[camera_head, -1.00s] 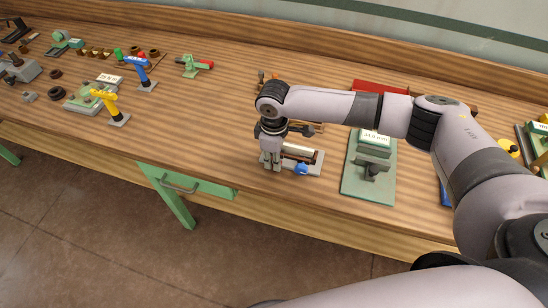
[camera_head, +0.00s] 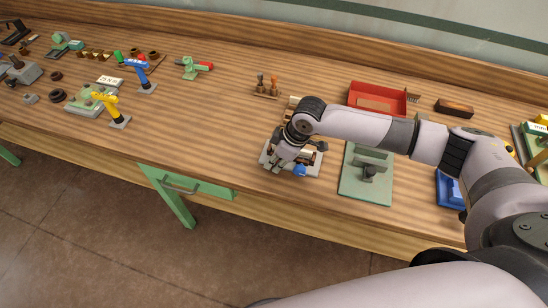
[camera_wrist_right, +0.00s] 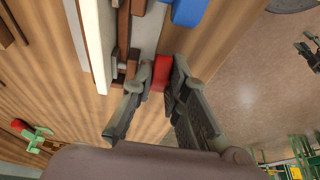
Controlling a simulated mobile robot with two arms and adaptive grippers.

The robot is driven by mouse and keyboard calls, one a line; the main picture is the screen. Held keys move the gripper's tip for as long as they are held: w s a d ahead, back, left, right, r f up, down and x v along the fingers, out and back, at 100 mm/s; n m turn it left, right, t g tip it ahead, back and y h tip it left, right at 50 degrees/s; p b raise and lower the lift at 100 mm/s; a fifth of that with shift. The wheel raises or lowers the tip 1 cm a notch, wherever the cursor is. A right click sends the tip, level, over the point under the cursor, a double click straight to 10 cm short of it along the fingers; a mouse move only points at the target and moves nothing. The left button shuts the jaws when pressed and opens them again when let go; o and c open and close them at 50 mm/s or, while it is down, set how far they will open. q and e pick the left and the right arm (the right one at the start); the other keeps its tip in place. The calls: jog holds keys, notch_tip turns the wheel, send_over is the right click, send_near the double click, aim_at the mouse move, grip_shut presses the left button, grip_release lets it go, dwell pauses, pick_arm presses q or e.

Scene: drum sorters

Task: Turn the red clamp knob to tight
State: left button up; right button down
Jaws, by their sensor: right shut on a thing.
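The red clamp knob (camera_wrist_right: 160,72) shows in the right wrist view between the fingers of my right gripper (camera_wrist_right: 160,85), which is shut on it. In the head view my right gripper (camera_head: 281,163) reaches down, tilted, at the left end of a small grey fixture (camera_head: 311,168) near the bench's front edge. The red knob is hidden there behind the gripper. A blue knob (camera_head: 299,170) sits at the fixture's front; a blue part (camera_wrist_right: 188,12) shows near the top of the wrist view.
A green plate with an upright stand (camera_head: 358,187) is just right of the fixture. A red tray (camera_head: 377,98) and a small wooden rack (camera_head: 266,88) are behind. A green clamp with a red end (camera_head: 197,66) stands farther left.

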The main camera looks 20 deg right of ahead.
jog(key=shift+s+d+f+t+y+b, duration=0.15)
jog(key=shift+f+t+y+b, duration=0.15)
jog(key=shift+t+y+b, duration=0.4)
jog(key=t+y+b, duration=0.1)
jog(key=b, duration=0.4)
jog(key=t+y+b, duration=0.1)
jog(key=y+b, duration=0.1)
jog(key=b, duration=0.3)
jog(key=f+t+y+b, duration=0.1)
jog(key=y+b, duration=0.1)
jog(key=b, duration=0.3)
jog(key=shift+s+d, duration=0.2)
jog(key=shift+d, duration=0.05)
jog(key=shift+r+t+y+b, duration=0.3)
jog(key=shift+y+b, duration=0.2)
jog(key=shift+b, duration=0.35)
jog(key=c, duration=1.7)
grip_release()
jog(key=shift+s, duration=0.1)
jog(key=shift+o, duration=0.6)
jog(key=shift+r, duration=0.1)
jog(key=shift+d, duration=0.1)
